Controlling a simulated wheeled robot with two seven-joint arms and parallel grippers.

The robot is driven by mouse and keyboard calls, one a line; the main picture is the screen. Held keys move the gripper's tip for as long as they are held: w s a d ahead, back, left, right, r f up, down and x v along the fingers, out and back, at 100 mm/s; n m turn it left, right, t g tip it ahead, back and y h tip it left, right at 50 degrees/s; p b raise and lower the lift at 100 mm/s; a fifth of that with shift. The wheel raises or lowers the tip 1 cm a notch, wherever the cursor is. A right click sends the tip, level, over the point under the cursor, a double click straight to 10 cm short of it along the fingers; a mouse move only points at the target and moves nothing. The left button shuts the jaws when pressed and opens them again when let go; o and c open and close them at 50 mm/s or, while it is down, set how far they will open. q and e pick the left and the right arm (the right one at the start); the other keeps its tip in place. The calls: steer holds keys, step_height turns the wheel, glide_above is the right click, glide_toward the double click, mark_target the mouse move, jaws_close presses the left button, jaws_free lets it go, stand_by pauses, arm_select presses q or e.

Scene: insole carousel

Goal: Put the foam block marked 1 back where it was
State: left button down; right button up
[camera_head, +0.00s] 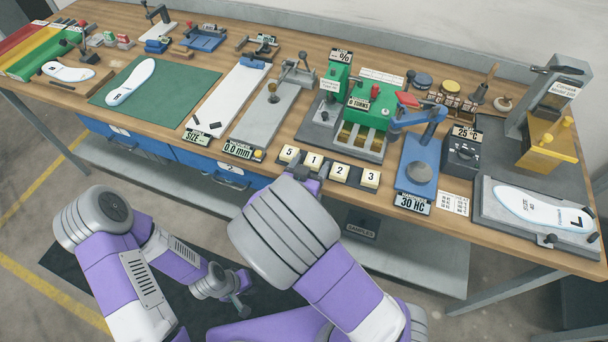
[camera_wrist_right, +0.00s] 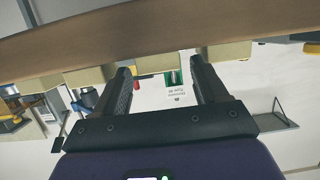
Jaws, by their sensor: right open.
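The foam block marked 1 (camera_head: 313,161) is cream and sits in a row at the bench's front edge, between the blocks marked 5 (camera_head: 289,153) and 2 (camera_head: 340,172). The block marked 3 (camera_head: 370,179) is at the row's right end. My right gripper (camera_head: 306,173) is at the front edge near blocks 5 and 1, mostly hidden behind my forearm. In the right wrist view its fingers (camera_wrist_right: 161,66) are open, with a cream block edge behind the gap; numbers are not visible there and contact cannot be told. My left gripper (camera_head: 238,304) hangs low before the bench; its jaw state is unclear.
A grey plate with a 0.0 mm display (camera_head: 237,151) lies left of the blocks. A green press (camera_head: 366,112) stands behind them, and a blue hardness stand (camera_head: 420,165) is to the right. A SAMPLES bin (camera_head: 361,226) is below the bench edge.

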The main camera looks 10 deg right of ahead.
steer(key=p+v, duration=0.4)
steer(key=v, duration=0.7)
steer(key=d+f+n+g+y, duration=0.3)
steer(key=f+g+y, duration=0.15)
steer(key=f, duration=1.05)
steer(key=s+a+f+n+g+y, duration=0.1)
steer(key=s+f+g+y, duration=0.6)
steer(key=s+f, duration=0.4)
steer(key=shift+s+y+b, duration=0.3)
steer(key=shift+s+y, duration=0.05)
steer(key=shift+s, duration=0.2)
